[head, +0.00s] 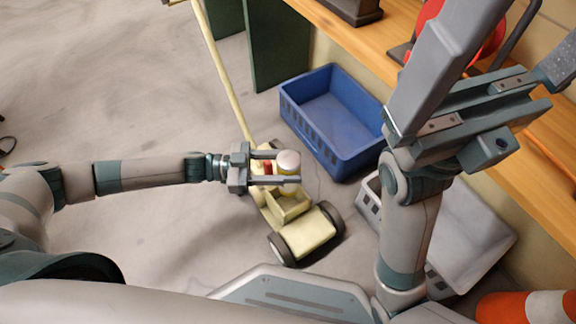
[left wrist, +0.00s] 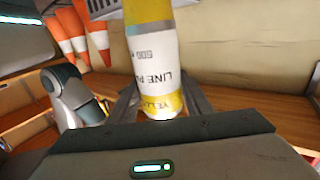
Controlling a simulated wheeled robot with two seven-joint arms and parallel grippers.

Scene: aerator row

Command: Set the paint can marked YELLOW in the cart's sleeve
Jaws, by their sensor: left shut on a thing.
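The paint can (head: 289,162) has a pale cap and a white body with yellow at its end. In the left wrist view, the can (left wrist: 155,60) shows part of the word YELLOW and "LINE". My left gripper (head: 282,168) is shut around it. The can is over the cream cart (head: 308,237), near its box-like part (head: 287,211). I cannot tell if its lower end is inside the sleeve, which the can and gripper partly hide. My right gripper (head: 515,45) is raised at the right with its fingers apart and empty.
A blue crate (head: 341,149) stands behind the cart, and a grey crate (head: 490,222) to its right. A wooden bench (head: 380,42) runs along the wall with a red reel (head: 487,42) on it. An orange-and-white cone (head: 545,307) is at lower right.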

